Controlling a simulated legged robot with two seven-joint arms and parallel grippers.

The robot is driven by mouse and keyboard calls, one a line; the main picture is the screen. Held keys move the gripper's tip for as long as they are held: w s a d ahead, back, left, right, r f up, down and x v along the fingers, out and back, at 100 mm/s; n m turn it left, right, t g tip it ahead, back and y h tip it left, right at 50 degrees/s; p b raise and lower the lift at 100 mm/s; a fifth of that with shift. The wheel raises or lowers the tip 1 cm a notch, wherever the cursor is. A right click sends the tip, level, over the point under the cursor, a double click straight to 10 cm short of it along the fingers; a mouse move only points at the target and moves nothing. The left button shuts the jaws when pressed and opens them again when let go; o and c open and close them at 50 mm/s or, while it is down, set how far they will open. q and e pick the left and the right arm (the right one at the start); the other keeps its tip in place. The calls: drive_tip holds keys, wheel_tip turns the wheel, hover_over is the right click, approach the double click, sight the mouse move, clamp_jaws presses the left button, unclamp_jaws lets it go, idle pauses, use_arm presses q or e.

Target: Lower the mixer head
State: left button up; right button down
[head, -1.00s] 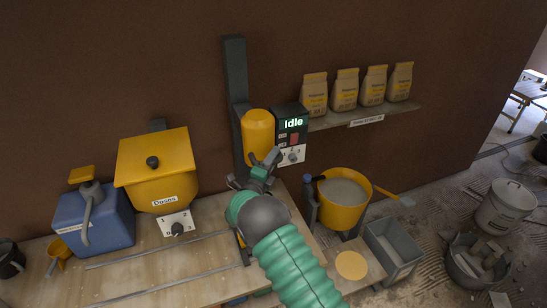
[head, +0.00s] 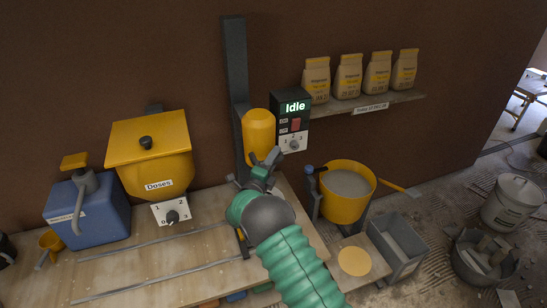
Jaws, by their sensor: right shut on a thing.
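The mixer head (head: 258,133) is a yellow rounded cylinder in front of the dark upright column (head: 235,90), left of the control box reading "Idle" (head: 292,118). My right gripper (head: 267,160) is at its lower end, shut on the mixer head; the exact grip is partly hidden by the gripper and wrist. The yellow bucket (head: 346,192) with grey contents stands lower right of the head, not under it in this view. My left gripper is not in view.
Several bags (head: 348,75) stand on a wall shelf. A grey bin (head: 400,245) is right of the bench.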

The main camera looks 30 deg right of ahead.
wheel_tip(320, 180, down, 12)
drive_tip(key=b, duration=0.9)
drive_tip(key=shift+s+d+b, duration=0.15)
drive_tip(key=shift+b, duration=0.15)
drive_tip(key=shift+r, duration=0.1)
drive_tip(key=c, duration=1.5)
unclamp_jaws()
drive_tip(key=shift+o, duration=1)
drive_tip(key=shift+d, duration=0.1)
